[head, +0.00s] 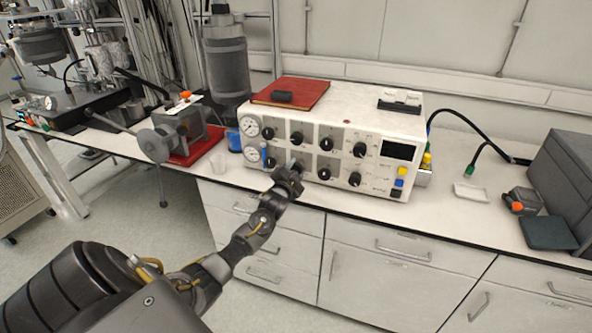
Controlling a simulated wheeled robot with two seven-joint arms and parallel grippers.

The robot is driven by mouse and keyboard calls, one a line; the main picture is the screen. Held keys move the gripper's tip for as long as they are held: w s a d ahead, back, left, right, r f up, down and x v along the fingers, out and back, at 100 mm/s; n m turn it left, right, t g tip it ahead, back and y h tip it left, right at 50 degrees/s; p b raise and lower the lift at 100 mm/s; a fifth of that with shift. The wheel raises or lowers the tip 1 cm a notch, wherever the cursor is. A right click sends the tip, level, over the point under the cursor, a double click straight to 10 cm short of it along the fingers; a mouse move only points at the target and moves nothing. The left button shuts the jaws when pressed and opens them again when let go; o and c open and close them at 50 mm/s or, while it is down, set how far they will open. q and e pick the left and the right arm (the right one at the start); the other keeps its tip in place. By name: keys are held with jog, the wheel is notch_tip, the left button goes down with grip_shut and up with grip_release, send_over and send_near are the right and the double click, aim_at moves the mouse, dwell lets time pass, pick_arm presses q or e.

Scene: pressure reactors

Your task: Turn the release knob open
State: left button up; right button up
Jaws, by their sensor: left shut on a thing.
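A white control box (345,118) stands on the bench, with two rows of black knobs on its front. The upper row includes a knob (297,138) left of the middle. The lower row includes a knob (324,174) just right of my left gripper (293,167). That gripper is at the front panel, shut on what looks like another lower-row knob, mostly hidden by the fingers. The labels are too small to read, so I cannot tell which is the release knob or how it is turned. My right gripper is out of view.
Two gauges (250,126) and a blue handle (264,156) are on the panel's left side. A red book (291,91) lies on the box.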

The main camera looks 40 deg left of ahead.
pick_arm(q)
jog(key=o, duration=1)
jog(key=shift+c, duration=0.2)
jog(key=shift+s+d+f, duration=0.1)
jog(key=shift+s+d, duration=0.05)
jog(key=shift+s, duration=0.25)
jog(key=b+v, duration=0.1)
jog(key=v, duration=0.9)
